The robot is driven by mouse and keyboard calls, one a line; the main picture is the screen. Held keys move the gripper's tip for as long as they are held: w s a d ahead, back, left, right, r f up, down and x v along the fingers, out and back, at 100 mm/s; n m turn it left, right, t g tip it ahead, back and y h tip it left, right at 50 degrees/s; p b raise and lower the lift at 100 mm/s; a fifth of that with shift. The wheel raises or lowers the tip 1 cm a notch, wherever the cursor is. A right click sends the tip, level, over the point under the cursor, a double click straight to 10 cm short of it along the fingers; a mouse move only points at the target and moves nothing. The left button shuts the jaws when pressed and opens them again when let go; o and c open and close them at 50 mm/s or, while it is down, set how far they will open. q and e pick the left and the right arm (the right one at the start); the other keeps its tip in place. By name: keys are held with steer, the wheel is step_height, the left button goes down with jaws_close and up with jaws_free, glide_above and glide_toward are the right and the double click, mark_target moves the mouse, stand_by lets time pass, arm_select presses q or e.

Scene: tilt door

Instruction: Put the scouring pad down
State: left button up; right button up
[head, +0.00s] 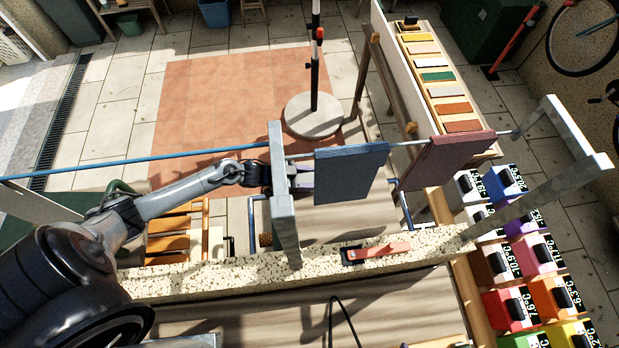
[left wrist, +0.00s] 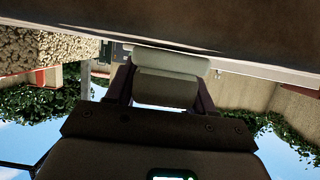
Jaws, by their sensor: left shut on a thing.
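My left gripper (head: 304,178) reaches in from the left, past an upright grey post, close to the blue-grey hanging panel (head: 350,172). In the left wrist view its two dark fingers (left wrist: 163,88) are shut on a pale grey, rounded pad (left wrist: 168,88), which I take to be the scouring pad. The pad's far side lies close under a broad brown surface (left wrist: 200,22); I cannot tell whether they touch. In the head view the pad is hidden by the post and panel. My right gripper is not in view.
A dark red panel (head: 445,160) hangs on the same rod, right of the blue-grey one. A speckled stone beam (head: 210,277) runs below, with a red and black object (head: 376,252) on it. Coloured boxes (head: 510,257) stand at the right.

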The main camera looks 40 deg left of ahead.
mark_target(302, 178)
arm_select(q)
steer(key=o, duration=1.1)
steer(key=shift+f, duration=0.1)
steer(key=shift+s+a+r+p, duration=0.25)
steer(key=shift+r+p, duration=0.05)
steer(key=shift+p, duration=0.1)
steer(key=p+v, duration=0.3)
steer(key=v, duration=0.2)
steer(key=shift+s+a+r+p, duration=0.1)
steer(key=shift+s+p, duration=0.1)
steer(key=shift+p, duration=0.2)
steer(key=shift+s+a+r+p, duration=0.15)
steer(key=shift+s+a+p, duration=0.15)
steer(key=shift+s+a, duration=0.15)
